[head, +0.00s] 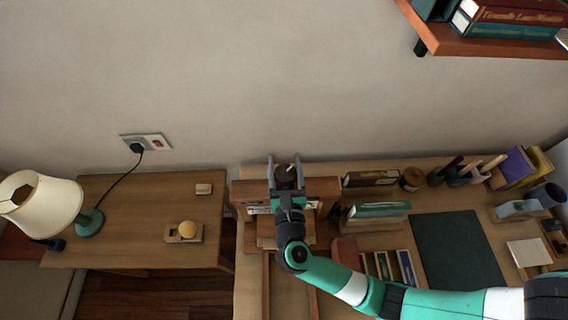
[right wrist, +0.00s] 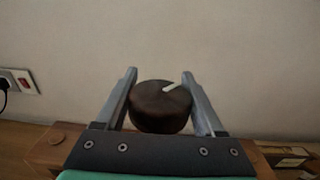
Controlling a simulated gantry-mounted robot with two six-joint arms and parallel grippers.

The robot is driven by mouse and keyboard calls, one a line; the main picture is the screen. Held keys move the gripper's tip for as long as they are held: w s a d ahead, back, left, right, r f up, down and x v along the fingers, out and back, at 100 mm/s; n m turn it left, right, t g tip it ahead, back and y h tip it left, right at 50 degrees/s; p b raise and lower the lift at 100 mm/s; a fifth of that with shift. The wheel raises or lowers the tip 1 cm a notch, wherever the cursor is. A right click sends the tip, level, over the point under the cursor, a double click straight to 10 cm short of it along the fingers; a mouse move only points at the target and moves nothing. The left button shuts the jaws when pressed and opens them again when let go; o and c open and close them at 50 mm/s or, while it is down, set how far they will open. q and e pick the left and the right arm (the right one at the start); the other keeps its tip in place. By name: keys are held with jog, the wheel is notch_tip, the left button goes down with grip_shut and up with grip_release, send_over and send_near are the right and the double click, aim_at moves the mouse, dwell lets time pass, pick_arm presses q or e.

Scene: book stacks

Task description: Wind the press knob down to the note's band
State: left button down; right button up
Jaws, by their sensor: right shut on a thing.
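The press knob (right wrist: 152,108) is a round dark-brown knob with a pale pointer line on its top. In the right wrist view the line runs from near the middle toward the upper right. My right gripper (right wrist: 160,92) is shut on the knob, one finger on each side. In the head view the knob (head: 287,178) shows between the fingers of my right gripper (head: 285,168). The wooden press (head: 322,188) lies below, partly hidden by my right arm. I cannot make out the note or its band. My left gripper is not in view.
A side table (head: 140,245) with a lamp (head: 42,200) stands left. Right of the press are books (head: 378,209), a dark green mat (head: 455,250) and pen holders (head: 455,172). A shelf (head: 490,45) juts out at the upper right. The wall is close behind.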

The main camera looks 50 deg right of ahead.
aim_at(286, 183)
jog(key=shift+r, duration=0.25)
jog(key=o, duration=1.4)
jog(key=shift+w, duration=0.1)
jog(key=shift+c, duration=0.2)
jog(key=v, duration=1.1)
jog(key=shift+s+a+f, duration=0.1)
jog(key=shift+s+a, duration=0.1)
